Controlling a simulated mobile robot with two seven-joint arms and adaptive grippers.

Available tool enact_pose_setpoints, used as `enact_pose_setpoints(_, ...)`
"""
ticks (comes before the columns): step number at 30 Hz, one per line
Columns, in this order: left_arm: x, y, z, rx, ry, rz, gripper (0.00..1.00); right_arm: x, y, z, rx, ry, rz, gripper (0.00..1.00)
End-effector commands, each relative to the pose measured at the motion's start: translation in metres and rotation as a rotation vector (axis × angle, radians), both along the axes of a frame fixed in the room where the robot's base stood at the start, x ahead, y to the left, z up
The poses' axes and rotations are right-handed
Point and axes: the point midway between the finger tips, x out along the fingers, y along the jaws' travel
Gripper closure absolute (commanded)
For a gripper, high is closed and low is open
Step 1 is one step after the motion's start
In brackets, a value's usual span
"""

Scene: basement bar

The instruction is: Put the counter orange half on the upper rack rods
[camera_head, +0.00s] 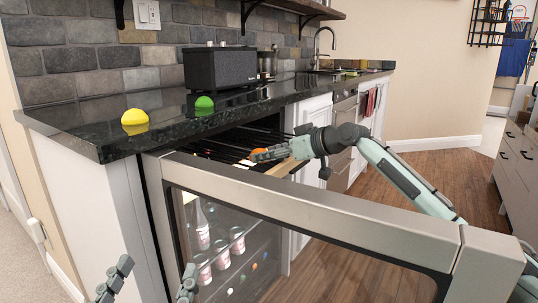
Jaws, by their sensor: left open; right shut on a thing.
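The orange half (259,151) is a small orange shape at the tips of my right gripper (264,154), which is shut on it and partly hides it. My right arm reaches in from the right over the open cooler door. The orange half is just over the dark upper rack rods (215,151) inside the cooler; I cannot tell whether it touches them. My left gripper (152,279) is at the bottom left in front of the cooler, open and empty, with its two fingers wide apart.
The glass cooler door (330,212) stands open across the front. Bottles and cans (203,266) sit lower inside.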

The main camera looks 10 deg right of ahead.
Motion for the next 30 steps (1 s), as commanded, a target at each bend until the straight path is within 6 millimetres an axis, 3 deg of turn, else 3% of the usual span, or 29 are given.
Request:
enact_pose_setpoints(2,0.000,0.000,0.000,0.000,0.001,0.000,0.25,0.000,0.000,-0.001,0.000,0.000,0.000,0.81)
enact_pose_setpoints(3,0.000,0.000,0.000,0.002,0.002,0.000,0.25,0.000,0.000,-0.001,0.000,0.000,0.000,0.48)
enact_pose_setpoints(8,0.000,0.000,0.000,0.001,0.002,0.001,0.25,0.000,0.000,-0.001,0.000,0.000,0.000,0.29)
enact_pose_setpoints(20,0.001,0.000,0.000,0.003,0.003,0.001,0.25,-0.005,-0.005,0.003,-0.001,0.000,-0.002,0.29)
enact_pose_setpoints(30,0.008,0.005,-0.018,0.045,0.087,0.015,0.25,-0.052,-0.046,0.028,-0.002,0.000,-0.003,0.29)
